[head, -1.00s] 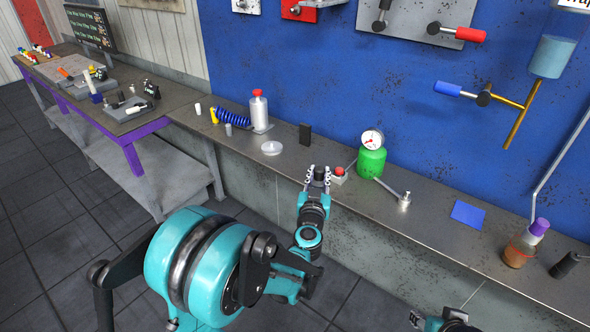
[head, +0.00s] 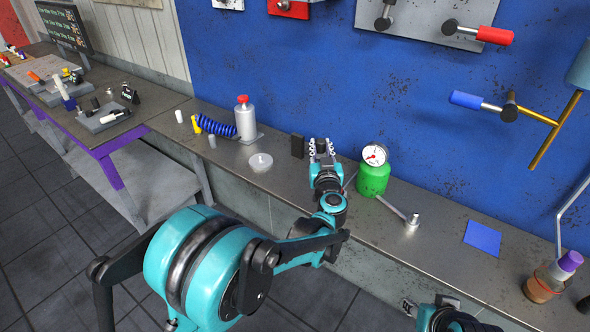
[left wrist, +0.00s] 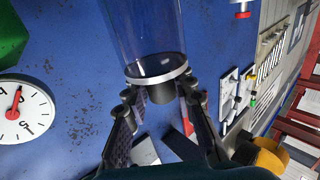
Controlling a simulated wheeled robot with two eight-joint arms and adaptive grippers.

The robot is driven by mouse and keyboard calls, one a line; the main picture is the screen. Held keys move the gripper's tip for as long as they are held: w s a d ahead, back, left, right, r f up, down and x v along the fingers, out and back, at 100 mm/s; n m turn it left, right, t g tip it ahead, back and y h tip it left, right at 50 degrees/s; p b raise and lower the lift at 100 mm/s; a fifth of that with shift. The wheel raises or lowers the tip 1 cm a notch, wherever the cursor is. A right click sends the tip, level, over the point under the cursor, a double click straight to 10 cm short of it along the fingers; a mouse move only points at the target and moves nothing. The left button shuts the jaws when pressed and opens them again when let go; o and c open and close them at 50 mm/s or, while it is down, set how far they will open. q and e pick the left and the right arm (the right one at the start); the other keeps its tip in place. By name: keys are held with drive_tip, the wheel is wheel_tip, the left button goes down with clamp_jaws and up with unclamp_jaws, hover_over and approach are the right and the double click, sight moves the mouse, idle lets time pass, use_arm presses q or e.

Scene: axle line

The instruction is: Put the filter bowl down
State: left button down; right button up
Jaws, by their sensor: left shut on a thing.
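My left gripper (head: 321,147) is shut on the dark end piece of the filter bowl, above the bench near the blue wall panel. In the left wrist view the filter bowl (left wrist: 147,30) is a clear cylinder with a silver ring (left wrist: 157,73) and a black knob-like end between the fingertips (left wrist: 160,98). The clear body points away from the fingers. In the head view I cannot make out the clear body. My right gripper (head: 409,307) shows only in part at the bottom edge, and its jaws are unclear.
A green gauge vessel (head: 373,178) stands right of my left gripper, and a black block (head: 297,146) stands left. A clear dish (head: 260,163) and a white bottle (head: 245,120) are farther left. A blue square (head: 482,238) lies on clear bench at the right.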

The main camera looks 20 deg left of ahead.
use_arm(q)
drive_tip(key=a+f+b, duration=0.1)
drive_tip(key=a+f, duration=0.1)
drive_tip(key=f, duration=0.1)
drive_tip(key=a+f+b, duration=0.2)
drive_tip(key=a+f, duration=0.1)
drive_tip(key=w+a+f+b, duration=0.1)
drive_tip(key=a+f, duration=0.2)
drive_tip(key=shift+f, duration=0.1)
drive_tip(key=shift+f+b, duration=0.1)
drive_tip(key=shift+b, duration=0.2)
drive_tip(key=c, duration=1.3)
unclamp_jaws()
drive_tip(key=shift+o, duration=0.2)
